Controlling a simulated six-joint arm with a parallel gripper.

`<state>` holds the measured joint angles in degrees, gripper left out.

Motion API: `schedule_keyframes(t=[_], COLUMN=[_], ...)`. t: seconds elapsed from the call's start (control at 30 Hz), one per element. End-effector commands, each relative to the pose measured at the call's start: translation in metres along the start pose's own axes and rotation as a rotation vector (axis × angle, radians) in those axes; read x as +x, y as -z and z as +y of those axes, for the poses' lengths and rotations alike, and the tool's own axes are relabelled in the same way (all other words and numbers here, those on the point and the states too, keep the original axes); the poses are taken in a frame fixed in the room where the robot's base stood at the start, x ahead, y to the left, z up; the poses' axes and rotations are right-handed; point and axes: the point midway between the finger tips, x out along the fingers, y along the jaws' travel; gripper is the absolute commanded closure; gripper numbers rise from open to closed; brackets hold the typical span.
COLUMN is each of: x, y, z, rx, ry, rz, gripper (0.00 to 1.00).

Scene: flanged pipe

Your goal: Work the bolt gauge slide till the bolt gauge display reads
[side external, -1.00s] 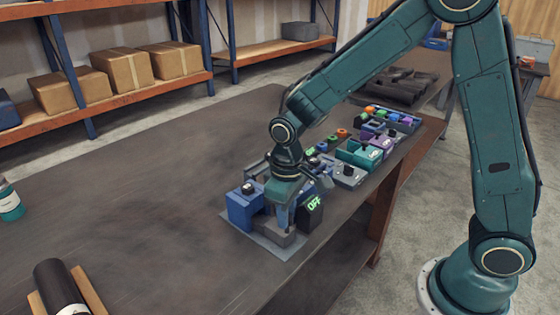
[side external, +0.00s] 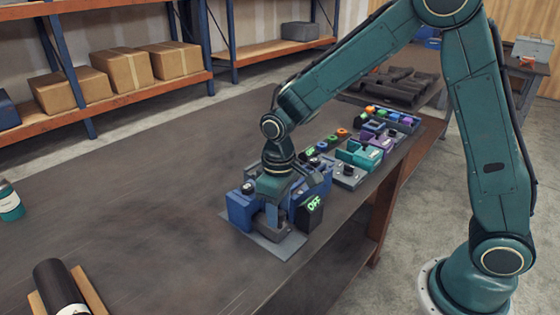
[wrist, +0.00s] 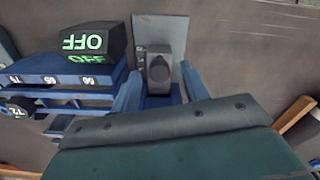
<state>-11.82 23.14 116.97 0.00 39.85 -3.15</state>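The bolt gauge (side external: 240,210) is a blue unit on a grey base plate at the near end of the row in the side view. Its black display (side external: 314,204) shows green "OFF"; the display also appears mirrored in the wrist view (wrist: 88,42). My gripper (side external: 272,214) points down over the gauge. In the wrist view, its two blue fingers (wrist: 161,82) stand apart on either side of a dark grey block (wrist: 159,68), apparently the slide. Narrow gaps seem to show beside the block. The contact is partly hidden in the side view.
More coloured units (side external: 350,172) stand in a row behind the gauge, close to my gripper. A black cylinder (side external: 60,285) lies on wooden supports at the near left. The table's middle left is clear. The table edge is close on the gauge's right.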

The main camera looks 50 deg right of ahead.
Motion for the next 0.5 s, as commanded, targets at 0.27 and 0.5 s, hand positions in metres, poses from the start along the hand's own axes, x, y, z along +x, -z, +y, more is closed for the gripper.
schedule_keyframes(t=[0.27, 0.5], x=[0.000, -0.011], y=[0.000, 0.000], z=[0.000, 0.000], rx=[0.000, 0.000], ry=[0.000, 0.000], rz=[0.000, 0.002], gripper=[0.55, 0.55])
